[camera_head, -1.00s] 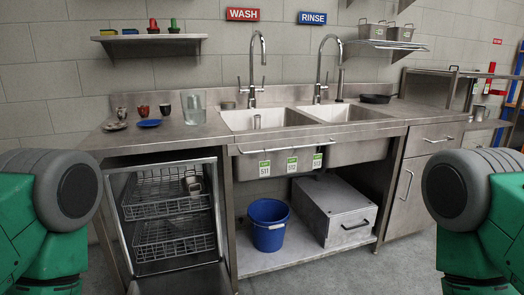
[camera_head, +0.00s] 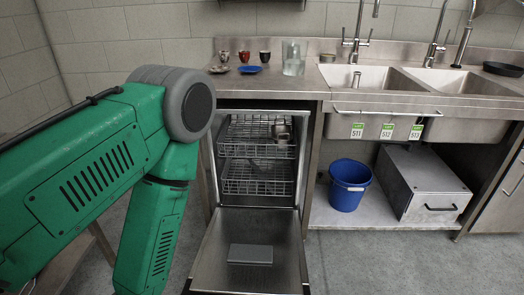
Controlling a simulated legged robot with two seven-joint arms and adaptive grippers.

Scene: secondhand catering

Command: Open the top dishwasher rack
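The dishwasher (camera_head: 305,150) stands under the counter, with its door (camera_head: 225,262) folded down and open. Its top rack (camera_head: 240,136) is a wire basket sitting inside the cavity. A metal cup-like item (camera_head: 283,131) sits at the right of that rack. The lower rack (camera_head: 250,184) is also inside. My green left arm fills the left side of the view, to the left of the dishwasher, but its gripper is out of view. My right arm and gripper are not in view.
Cups (camera_head: 244,57), saucers and a glass pitcher (camera_head: 293,58) stand on the counter (camera_head: 270,84) above. A blue bucket (camera_head: 349,186) and a metal box (camera_head: 428,182) are on the shelf to the right. The floor in front is clear.

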